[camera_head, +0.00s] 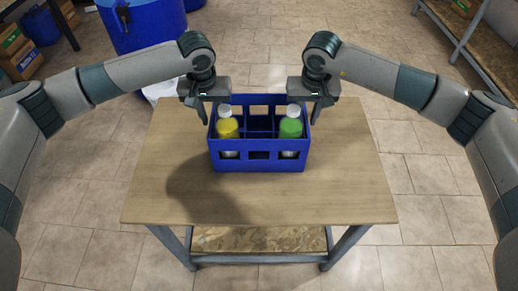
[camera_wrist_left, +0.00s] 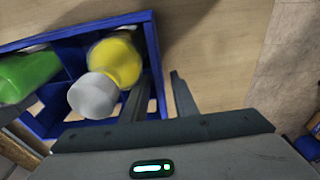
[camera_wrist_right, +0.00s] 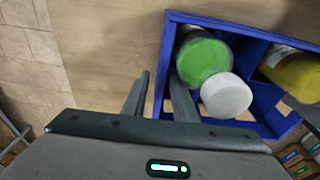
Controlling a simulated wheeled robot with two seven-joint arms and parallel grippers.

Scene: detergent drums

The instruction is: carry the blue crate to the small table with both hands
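The blue crate (camera_head: 258,163) stands on a wooden-topped table (camera_head: 350,190). In it are a yellow bottle (camera_head: 228,128) at the left and a green bottle (camera_head: 291,127) at the right, both with white caps. My left gripper (camera_head: 204,112) is at the crate's left side. In the left wrist view its open fingers (camera_wrist_left: 158,88) straddle the crate's side wall (camera_wrist_left: 153,45). My right gripper (camera_head: 314,112) is at the right side. In the right wrist view its open fingers (camera_wrist_right: 157,88) straddle the other side wall (camera_wrist_right: 166,60). Whether any finger touches the wall is unclear.
The table top is clear in front of and beside the crate. A lower shelf (camera_head: 258,239) runs under it. Blue drums (camera_head: 145,25) stand behind at the left, and a metal-framed bench (camera_head: 480,45) is at the far right. Open tiled floor (camera_head: 260,50) lies behind the table.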

